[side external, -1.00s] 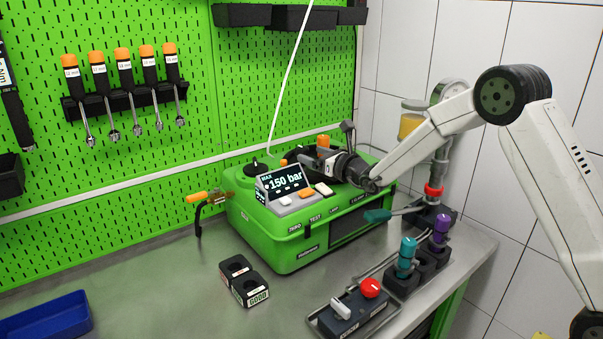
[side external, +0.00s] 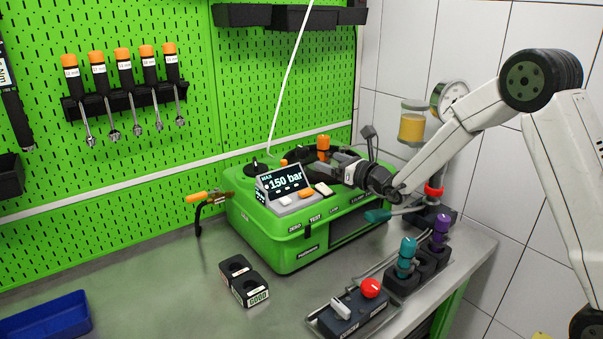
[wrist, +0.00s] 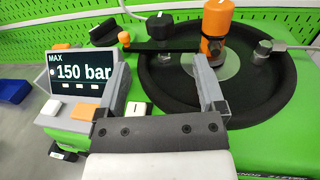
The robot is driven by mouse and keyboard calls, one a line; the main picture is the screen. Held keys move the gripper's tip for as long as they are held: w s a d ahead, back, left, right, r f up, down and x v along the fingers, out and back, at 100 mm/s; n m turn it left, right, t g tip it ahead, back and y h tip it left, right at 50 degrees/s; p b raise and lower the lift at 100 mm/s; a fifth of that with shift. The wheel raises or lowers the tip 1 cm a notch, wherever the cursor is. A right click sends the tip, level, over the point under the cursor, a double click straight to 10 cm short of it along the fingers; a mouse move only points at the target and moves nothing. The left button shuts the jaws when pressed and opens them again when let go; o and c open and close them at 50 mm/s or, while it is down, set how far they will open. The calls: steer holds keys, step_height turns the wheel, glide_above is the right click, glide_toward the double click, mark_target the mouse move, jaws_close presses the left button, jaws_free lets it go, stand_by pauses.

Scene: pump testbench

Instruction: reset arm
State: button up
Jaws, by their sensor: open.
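My gripper (side external: 328,166) is over the right top of the green pump tester (side external: 285,244), beside its display. In the wrist view my gripper (wrist: 163,88) has its two grey fingers spread apart with nothing between them. The display (wrist: 80,73) reads MAX 150 bar and sits left of my fingers.
A black double socket block (side external: 244,280) sits on the bench in front of the tester. Teal (side external: 406,254) and purple (side external: 440,230) parts stand in a black holder at the right. A control box with a red knob (side external: 370,287) is at the front. A gauge (side external: 453,95) stands behind my arm.

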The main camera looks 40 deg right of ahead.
steer(key=shift+s+a+n+y, duration=0.1)
steer(key=shift+a+n+y, duration=0.2)
steer(key=shift+a+y, duration=0.2)
steer(key=s+a+n+g+y, duration=0.1)
steer(key=a, duration=0.1)
steer(key=s+a+n+g+y, duration=0.1)
steer(key=a+n+g+y, duration=0.1)
steer(key=s+a+n+g+y, duration=0.1)
steer(key=s+a+n, duration=0.1)
steer(key=shift+f+g+y, duration=0.25)
steer(key=shift+g+y, duration=0.05)
steer(key=shift+g, duration=0.1)
steer(key=s+a+f+n+g+h, duration=0.1)
steer(key=s+a+f+n+g, duration=0.1)
steer(key=s+f+n+g, duration=0.45)
steer(key=s+a+f+n+g+h, duration=0.2)
steer(key=s+n+g, duration=0.1)
steer(key=s+n, duration=0.65)
steer(key=s+d+f+n+h, duration=0.2)
steer(key=s+d+n+h, duration=0.3)
steer(key=s+n, duration=0.4)
steer(key=n+g, duration=0.1)
steer(key=n, duration=0.2)
steer(key=shift+s+d+n, duration=0.3)
